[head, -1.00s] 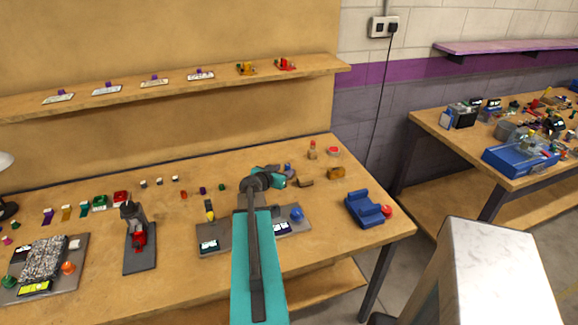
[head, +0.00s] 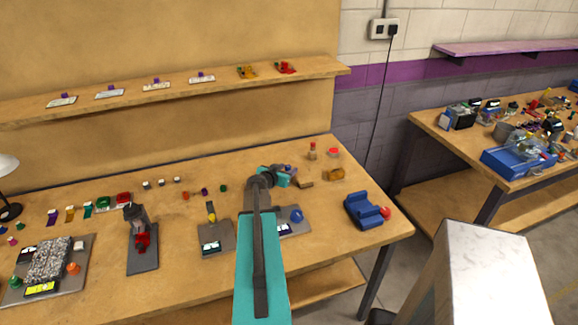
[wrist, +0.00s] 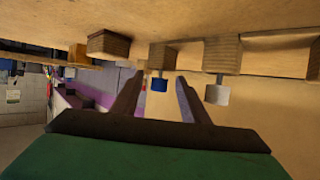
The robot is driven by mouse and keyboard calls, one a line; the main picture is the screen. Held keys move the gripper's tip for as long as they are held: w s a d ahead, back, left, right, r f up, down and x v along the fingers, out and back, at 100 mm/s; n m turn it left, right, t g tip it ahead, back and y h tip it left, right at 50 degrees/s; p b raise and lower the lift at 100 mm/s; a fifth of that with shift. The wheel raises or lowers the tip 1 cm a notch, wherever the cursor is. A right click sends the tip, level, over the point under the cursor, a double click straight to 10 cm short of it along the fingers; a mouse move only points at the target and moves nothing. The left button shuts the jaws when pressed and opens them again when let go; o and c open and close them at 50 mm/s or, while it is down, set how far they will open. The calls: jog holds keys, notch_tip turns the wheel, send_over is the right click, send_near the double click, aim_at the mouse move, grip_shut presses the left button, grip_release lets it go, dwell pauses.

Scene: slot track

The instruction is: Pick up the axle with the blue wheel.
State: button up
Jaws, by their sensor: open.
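In the wrist view, which looks upside down, a blue wheel (wrist: 159,84) sits on a short axle at a wooden block (wrist: 162,59). My gripper (wrist: 157,79) is open, with one dark finger to each side of the blue wheel in the picture. I cannot tell how far the wheel is from the fingers in depth. Nothing is seen held. In the head view my gripper (head: 283,174) is over the back right of the bench, and the blue wheel is hidden behind it.
In the wrist view a pale wheel (wrist: 217,94) on another block stands to the right, and a wooden block (wrist: 109,45) to the left. In the head view a blue cradle (head: 362,209) and a grey plate (head: 216,238) lie on the bench (head: 185,280).

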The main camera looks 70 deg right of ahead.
jog(key=shift+s+d+f, duration=0.1)
jog(key=shift+d+f, duration=0.2)
jog(key=shift+d, duration=0.3)
jog(key=shift+c, duration=0.5)
grip_shut()
